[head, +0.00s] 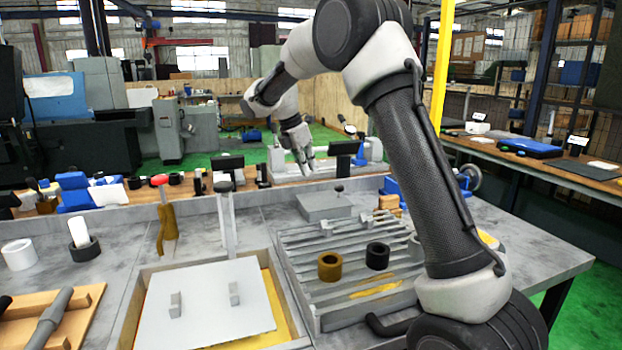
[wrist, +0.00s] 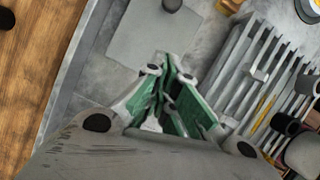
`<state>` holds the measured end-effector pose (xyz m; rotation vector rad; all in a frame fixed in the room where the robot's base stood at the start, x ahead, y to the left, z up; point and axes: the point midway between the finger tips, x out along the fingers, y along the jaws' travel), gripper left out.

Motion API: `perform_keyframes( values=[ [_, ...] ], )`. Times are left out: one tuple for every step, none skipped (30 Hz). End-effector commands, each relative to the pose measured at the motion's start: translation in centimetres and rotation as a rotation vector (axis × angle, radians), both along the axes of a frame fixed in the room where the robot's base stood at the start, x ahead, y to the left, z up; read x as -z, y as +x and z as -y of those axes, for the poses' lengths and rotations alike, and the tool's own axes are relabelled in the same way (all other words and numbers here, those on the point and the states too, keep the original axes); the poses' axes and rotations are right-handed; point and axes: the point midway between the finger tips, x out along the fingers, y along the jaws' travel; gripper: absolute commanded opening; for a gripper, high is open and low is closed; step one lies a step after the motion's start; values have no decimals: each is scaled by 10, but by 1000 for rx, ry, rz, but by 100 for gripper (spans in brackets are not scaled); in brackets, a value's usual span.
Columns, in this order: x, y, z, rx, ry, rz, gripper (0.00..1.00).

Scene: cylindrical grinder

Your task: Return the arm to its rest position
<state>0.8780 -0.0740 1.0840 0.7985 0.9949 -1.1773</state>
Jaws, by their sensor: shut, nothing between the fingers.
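My arm (head: 415,150) rises from the lower right of the head view and bends over to the left. My gripper (head: 306,165) hangs at its end, pointing down, above the back part of the grey workbench. In the wrist view my gripper (wrist: 172,65) shows its fingers closed together, with nothing between them. Below it lie a flat grey plate (wrist: 145,45) with a dark knob and, to the right, a slotted metal rack (wrist: 235,75). The gripper appears apart from both.
The slotted rack (head: 318,316) holds a brass ring (head: 329,266) and a black ring (head: 377,256). A white board (head: 205,312) lies in a tray to its left. A white cylinder (head: 80,230) stands at left. Bare bench shows between these.

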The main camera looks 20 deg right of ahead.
Motion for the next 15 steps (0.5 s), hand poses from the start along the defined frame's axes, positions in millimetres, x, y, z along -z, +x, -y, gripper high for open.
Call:
perform_keyframes(
  values=[
    [-3, 0, -1, 0, 0, 0, 0],
    [-4, 0, -2, 0, 0, 0, 0],
    [-5, -1, -2, 0, 0, 0, 0],
    [-5, 0, -2, 2, 0, 1, 0],
    [-5, -1, -2, 8, 1, 3, 0],
    [-5, 0, -2, 25, 2, 10, 0],
    [-5, 0, -2, 42, 4, 18, 0],
    [-5, 0, -2, 68, 8, 29, 0],
    [-5, 1, -3, 109, 15, 48, 0],
    [-4, 1, -4, 149, 25, 65, 0],
    [0, 0, -5, 193, 36, 78, 0],
    [8, -5, -7, 259, 50, 87, 0],
    [17, -11, -7, 313, 58, 91, 0],
    [26, -19, -8, 369, 66, 90, 0],
    [34, -30, -8, 447, 78, 96, 0]
  ],
)
